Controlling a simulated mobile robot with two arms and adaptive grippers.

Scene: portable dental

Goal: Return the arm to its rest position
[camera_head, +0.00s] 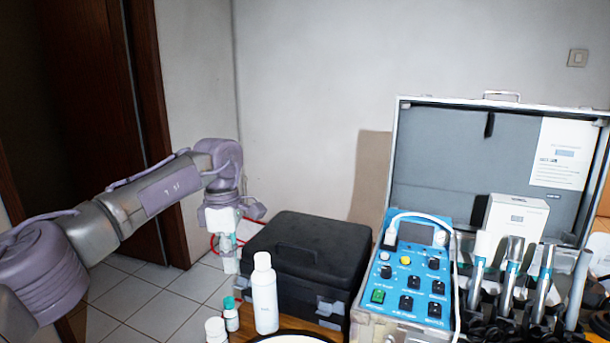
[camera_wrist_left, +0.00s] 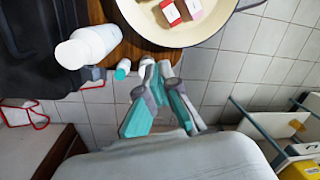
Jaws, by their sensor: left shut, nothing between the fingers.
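My left arm comes in from the left in the head view, bent at the wrist. Its left gripper (camera_head: 228,258) points down, left of the black case and the white bottle. In the left wrist view the left gripper (camera_wrist_left: 155,72) has its teal-padded fingers together with nothing between them. Its tips appear near a small teal-capped bottle, with no clear contact. My right gripper is in neither view.
A white bottle (camera_head: 264,292), a teal-capped bottle (camera_head: 231,315) and a white jar (camera_head: 216,331) stand by the black case (camera_head: 305,262). The blue dental unit (camera_head: 408,270) sits in an open case at right. A round tray (camera_wrist_left: 205,38) holds small boxes.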

